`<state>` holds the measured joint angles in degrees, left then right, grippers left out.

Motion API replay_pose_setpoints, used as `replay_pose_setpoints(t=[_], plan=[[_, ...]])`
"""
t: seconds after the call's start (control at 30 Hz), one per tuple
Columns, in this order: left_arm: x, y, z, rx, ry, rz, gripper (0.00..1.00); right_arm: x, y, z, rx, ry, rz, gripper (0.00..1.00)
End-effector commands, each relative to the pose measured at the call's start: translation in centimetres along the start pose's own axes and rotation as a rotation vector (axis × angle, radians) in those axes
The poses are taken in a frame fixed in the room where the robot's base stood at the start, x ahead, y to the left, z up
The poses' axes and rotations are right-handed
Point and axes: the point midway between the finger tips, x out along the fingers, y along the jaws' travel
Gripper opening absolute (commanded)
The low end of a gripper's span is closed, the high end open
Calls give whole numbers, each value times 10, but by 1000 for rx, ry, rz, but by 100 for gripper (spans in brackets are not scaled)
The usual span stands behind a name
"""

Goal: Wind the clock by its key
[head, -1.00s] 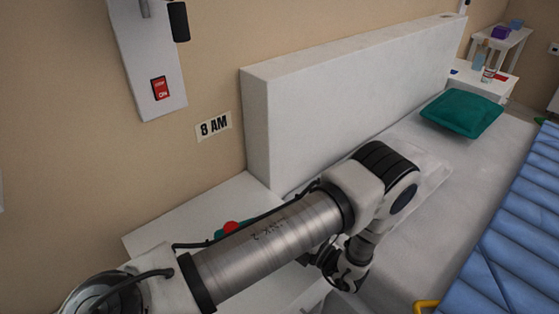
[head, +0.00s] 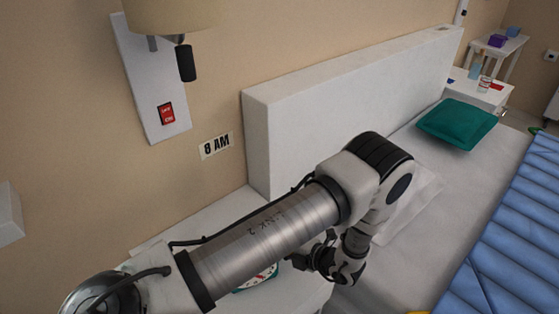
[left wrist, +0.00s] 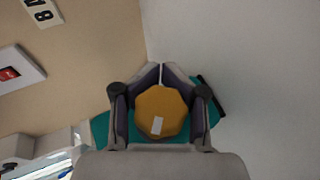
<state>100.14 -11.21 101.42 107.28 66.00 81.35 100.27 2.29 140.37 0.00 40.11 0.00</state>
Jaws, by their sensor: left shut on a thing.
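The clock (head: 258,279) is teal with a white face and red marks. In the head view it is on the white bedside surface, partly hidden by my left arm. My left gripper (head: 299,261) is just right of it. In the left wrist view my left gripper (left wrist: 161,76) is shut around an orange eight-sided knob with a small white mark, which looks like the key (left wrist: 161,110). The teal clock body (left wrist: 203,118) shows behind the fingers. How the key joins the clock is hidden. My right gripper is not in view.
The white bedside top (head: 217,216) stands against the wall, beside the tall white headboard (head: 335,105). The bed has a green pillow (head: 457,124) and a blue quilt (head: 512,215).

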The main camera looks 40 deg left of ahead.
Motion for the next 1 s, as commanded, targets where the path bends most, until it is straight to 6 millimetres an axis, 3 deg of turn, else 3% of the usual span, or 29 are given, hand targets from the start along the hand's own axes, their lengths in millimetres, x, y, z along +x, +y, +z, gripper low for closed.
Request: replay_pose_setpoints(t=[0.1,0.5,0.73,1.0], plan=[[-2,5,-1,40,1,-102,0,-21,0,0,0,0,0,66],[-4,-4,-1,182,0,-452,0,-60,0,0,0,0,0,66],[-6,-10,-1,261,-2,-644,0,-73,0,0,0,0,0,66],[-7,-15,-2,320,-2,-778,0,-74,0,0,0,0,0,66]])
